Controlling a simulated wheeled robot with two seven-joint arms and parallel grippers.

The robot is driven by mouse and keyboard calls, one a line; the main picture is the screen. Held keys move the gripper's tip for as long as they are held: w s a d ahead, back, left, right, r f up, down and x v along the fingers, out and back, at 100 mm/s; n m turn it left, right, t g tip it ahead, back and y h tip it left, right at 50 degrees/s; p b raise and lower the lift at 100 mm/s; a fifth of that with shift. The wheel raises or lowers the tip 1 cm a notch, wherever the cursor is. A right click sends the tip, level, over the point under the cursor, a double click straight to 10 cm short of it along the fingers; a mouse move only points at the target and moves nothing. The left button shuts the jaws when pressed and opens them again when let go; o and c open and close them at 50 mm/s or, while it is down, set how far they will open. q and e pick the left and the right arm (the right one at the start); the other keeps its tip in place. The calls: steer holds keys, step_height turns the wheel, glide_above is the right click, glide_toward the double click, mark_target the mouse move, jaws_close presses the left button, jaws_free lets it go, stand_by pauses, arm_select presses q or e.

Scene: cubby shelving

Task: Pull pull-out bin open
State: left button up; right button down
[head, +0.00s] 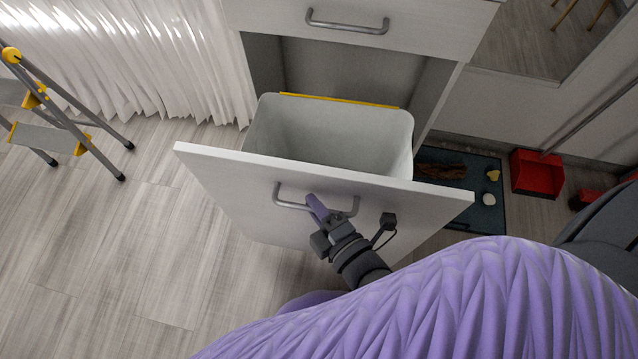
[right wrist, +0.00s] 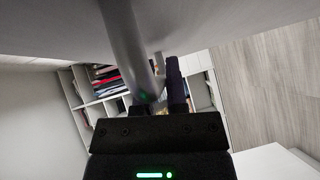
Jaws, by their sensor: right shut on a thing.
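The pull-out bin's white front panel (head: 235,200) stands well out from the cabinet in the head view. Behind it the grey bin (head: 330,130) shows its open, empty-looking inside. A grey bar handle (head: 285,197) is on the panel's outer face. My right gripper (head: 317,205) is at this handle, shut on it. In the right wrist view the handle (right wrist: 125,45) runs between the dark fingers (right wrist: 160,90), beside the panel's face. My left gripper is not in view.
A closed drawer with a handle (head: 347,25) is above the bin's opening. A folding stepladder (head: 60,120) stands at the left by a white curtain (head: 130,60). A dark mat (head: 485,210) and a red dustpan (head: 537,173) lie at the right. The floor at left front is clear.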

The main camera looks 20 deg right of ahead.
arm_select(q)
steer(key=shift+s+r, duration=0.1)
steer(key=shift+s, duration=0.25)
arm_select(e)
steer(key=shift+s+a, duration=0.15)
steer(key=shift+s, duration=0.05)
steer(key=c, duration=0.7)
jaws_free()
steer(key=shift+o, duration=0.2)
arm_select(q)
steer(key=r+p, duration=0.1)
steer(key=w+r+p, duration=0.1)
steer(key=p, duration=0.1)
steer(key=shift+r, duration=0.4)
arm_select(e)
steer(key=v, duration=1)
